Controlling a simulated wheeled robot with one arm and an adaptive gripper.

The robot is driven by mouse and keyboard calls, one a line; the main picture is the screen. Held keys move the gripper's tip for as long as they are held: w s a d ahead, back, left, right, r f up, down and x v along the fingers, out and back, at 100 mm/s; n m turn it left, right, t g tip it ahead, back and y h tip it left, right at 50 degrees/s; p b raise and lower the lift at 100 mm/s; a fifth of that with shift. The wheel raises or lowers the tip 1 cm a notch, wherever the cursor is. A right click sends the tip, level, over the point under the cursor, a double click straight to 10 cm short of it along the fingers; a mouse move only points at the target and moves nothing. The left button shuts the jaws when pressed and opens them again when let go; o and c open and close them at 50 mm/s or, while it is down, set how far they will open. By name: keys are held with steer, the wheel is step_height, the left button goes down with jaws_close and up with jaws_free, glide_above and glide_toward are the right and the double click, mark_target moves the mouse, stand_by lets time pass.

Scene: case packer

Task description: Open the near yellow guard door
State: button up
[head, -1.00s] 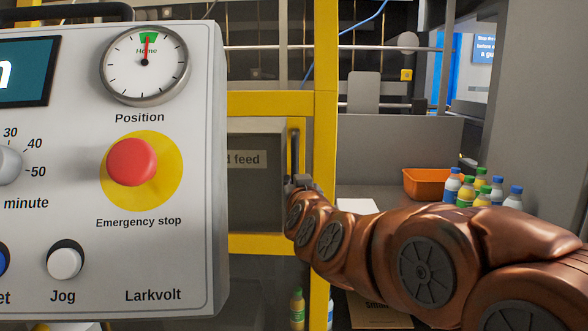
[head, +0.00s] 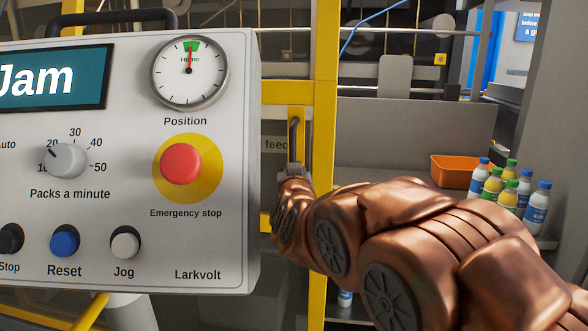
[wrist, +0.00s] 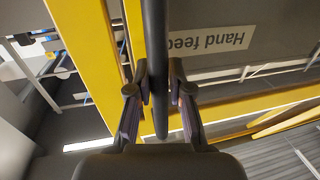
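The near yellow guard door (head: 299,205) shows in the head view behind the control box, which hides its left part. It has a yellow edge, a grey panel with a "Hand feed" label (wrist: 210,41) and a dark upright bar handle (head: 294,133). In the head view my gripper (head: 292,171) is at the lower part of this handle. In the wrist view, turned upside down, the handle (wrist: 155,45) runs between the two fingers of my gripper (wrist: 158,88), which look closed against its sides. I cannot tell whether the door is ajar.
A control box (head: 110,190) reading "Jam", with a red emergency stop (head: 181,164), fills the left. A yellow post (head: 325,150) stands right of the door. An orange bin (head: 456,171) and several bottles (head: 509,190) stand on a ledge at right.

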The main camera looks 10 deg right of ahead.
steer(key=o, duration=0.4)
steer(key=shift+s+a+r, duration=0.1)
steer(key=shift+s+a, duration=0.2)
steer(key=shift+s, duration=2.75)
steer(key=shift+s+a, duration=0.2)
steer(key=shift+s, duration=2.75)
